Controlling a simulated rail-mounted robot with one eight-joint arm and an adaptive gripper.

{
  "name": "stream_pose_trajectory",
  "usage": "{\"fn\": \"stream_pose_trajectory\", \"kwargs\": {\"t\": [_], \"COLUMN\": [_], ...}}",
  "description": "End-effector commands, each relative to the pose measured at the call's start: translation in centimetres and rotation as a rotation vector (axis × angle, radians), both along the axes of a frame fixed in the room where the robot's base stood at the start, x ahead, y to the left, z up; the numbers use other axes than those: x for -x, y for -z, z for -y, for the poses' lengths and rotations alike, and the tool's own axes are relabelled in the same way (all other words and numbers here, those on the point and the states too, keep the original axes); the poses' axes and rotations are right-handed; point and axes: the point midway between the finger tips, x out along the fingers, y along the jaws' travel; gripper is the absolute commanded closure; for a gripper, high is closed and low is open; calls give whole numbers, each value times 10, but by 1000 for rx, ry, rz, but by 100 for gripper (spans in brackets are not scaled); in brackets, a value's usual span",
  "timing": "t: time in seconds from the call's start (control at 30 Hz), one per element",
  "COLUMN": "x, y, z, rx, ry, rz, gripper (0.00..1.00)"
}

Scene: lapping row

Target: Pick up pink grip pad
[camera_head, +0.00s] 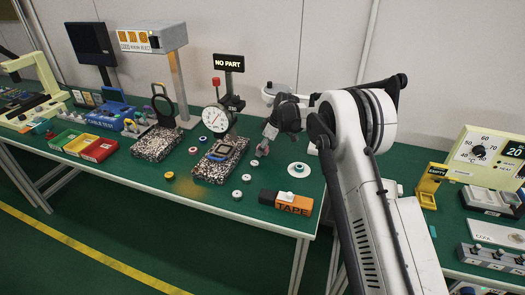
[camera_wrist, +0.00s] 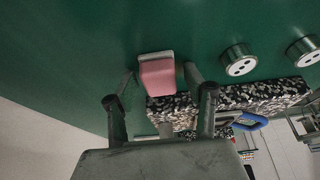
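The pink grip pad (camera_wrist: 157,78) lies on the green bench top beside a speckled granite block, in the upper middle of the wrist view. In the head view a small pinkish piece (camera_head: 262,148) shows just below my gripper (camera_head: 267,138). In the wrist view the fingers of my gripper (camera_wrist: 160,76) are apart, one on each side of the pad. A gap shows between each fingertip and the pad. The height of the fingertips over the bench is hard to tell.
The granite block (camera_head: 208,170) with a dial gauge (camera_head: 216,118) stands left of my gripper. A white disc (camera_head: 298,170) and an orange tape box (camera_head: 294,204) lie to the right and front. Small metal discs (camera_wrist: 238,60) lie near the block.

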Motion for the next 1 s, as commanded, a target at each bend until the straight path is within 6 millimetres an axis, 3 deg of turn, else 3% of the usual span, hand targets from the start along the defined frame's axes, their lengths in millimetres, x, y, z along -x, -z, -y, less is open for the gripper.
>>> {"fn": "stream_pose_trajectory", "kwargs": {"t": [0.03, 0.27, 0.63, 0.9, 1.0], "x": [0, 0, 0, 0, 5], "y": [0, 0, -5, -37, -36], "z": [0, 0, 0, 0, 21], "rx": [0, 0, 0, 0, 0], "ry": [0, 0, 0, 0, 4], "rz": [0, 0, 0, 0, 1], "gripper": [61, 91, 91, 91, 91]}}
